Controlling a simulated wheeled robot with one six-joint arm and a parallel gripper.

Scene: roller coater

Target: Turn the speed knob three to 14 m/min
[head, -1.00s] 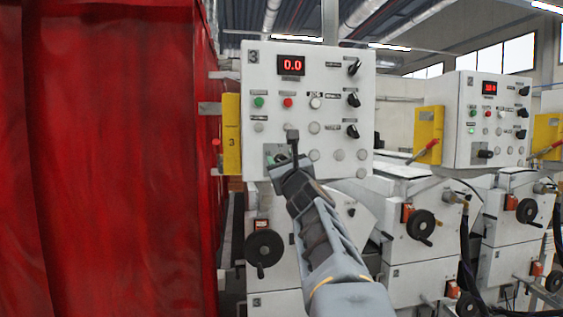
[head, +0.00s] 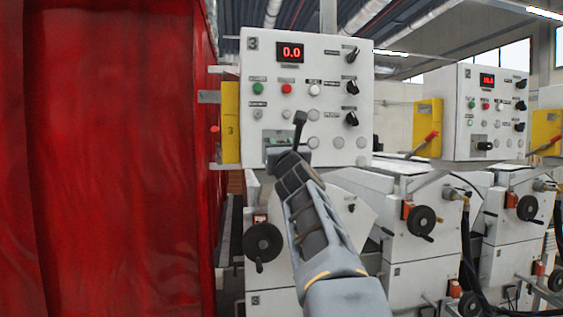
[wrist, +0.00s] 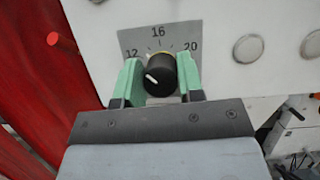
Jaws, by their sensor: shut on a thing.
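The speed knob (wrist: 161,75) is black with a white pointer line and sits on a grey scale plate (wrist: 184,38) marked 12, 16 and 20. Its pointer line aims to the lower left, below the 12 mark. My gripper (wrist: 160,82) is shut on the knob, with a green finger on each side of it. In the head view my gripper (head: 287,158) is at the lower part of control panel three (head: 330,75) and hides the knob. The panel's red display (head: 291,52) reads 0.0.
Several switches, buttons and lamps are on the panel above my gripper. A red curtain (head: 110,150) hangs close on the left. A second panel (head: 490,110) stands to the right.

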